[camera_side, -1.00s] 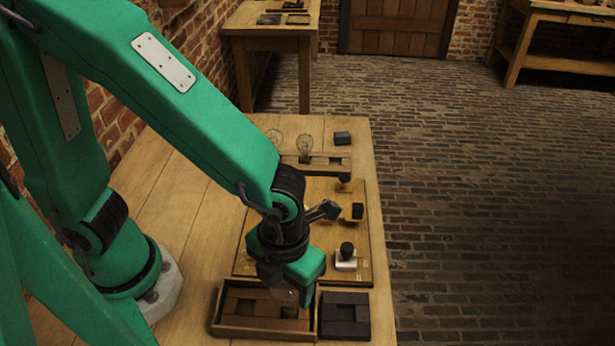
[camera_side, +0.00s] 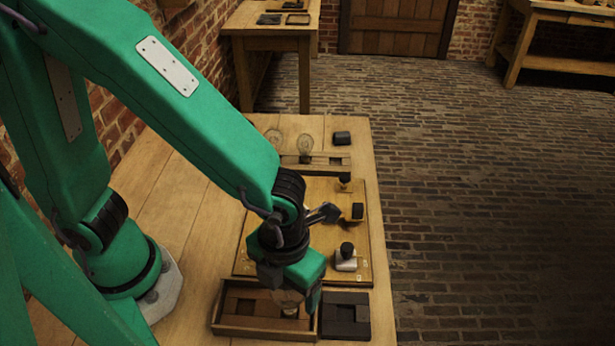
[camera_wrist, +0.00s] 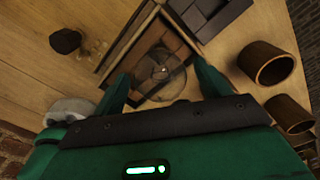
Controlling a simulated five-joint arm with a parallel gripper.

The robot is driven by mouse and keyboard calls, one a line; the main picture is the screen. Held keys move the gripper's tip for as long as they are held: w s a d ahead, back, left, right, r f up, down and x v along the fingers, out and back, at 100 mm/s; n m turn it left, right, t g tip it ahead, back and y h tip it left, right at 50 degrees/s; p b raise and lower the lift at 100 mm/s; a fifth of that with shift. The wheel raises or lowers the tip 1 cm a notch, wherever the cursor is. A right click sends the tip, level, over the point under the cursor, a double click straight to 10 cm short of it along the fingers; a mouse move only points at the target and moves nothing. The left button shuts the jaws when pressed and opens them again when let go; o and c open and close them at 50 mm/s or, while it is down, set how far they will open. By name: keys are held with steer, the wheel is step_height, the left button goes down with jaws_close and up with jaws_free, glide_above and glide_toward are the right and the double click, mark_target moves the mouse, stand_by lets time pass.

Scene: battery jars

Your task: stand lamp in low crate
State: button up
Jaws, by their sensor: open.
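A clear glass lamp (camera_side: 289,299) stands in the low crate (camera_side: 217,318), a shallow wooden tray with brown blocks inside, at the front of the table. My gripper (camera_side: 296,292) is directly above the crate, pointing down, with the lamp between and below its fingers. In the wrist view my gripper (camera_wrist: 164,86) is open, with one green finger on each side of the round lamp (camera_wrist: 160,74). The lamp looks upright, seen from above. The crate's wall (camera_wrist: 125,38) shows beyond it. The lamp's base is mostly hidden by its glass and my fingers.
A dark block tray (camera_side: 345,316) sits right beside the crate. A board (camera_side: 330,190) with a white-based black knob (camera_side: 346,258) lies behind. Two more glass lamps, one at left (camera_side: 274,137) and one at right (camera_side: 305,147), stand farther back. Brown cylinders (camera_wrist: 265,62) show in the wrist view.

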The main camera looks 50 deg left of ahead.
steer(key=shift+r, duration=0.15)
step_height(320, 180, up, 12)
stand_by(0.6)
stand_by(0.5)
steer(key=w+a+r+n+t, duration=0.1)
steer(key=a+r+n+t, duration=0.1)
steer(key=a+n, duration=0.9)
steer(key=w+a+r+n+t, duration=0.1)
steer(key=a+n, duration=1)
steer(key=n, duration=1.1)
steer(key=shift+w+a+r+n+t, duration=0.35)
steer(key=shift+r+t, duration=0.55)
steer(key=shift+t, duration=0.4)
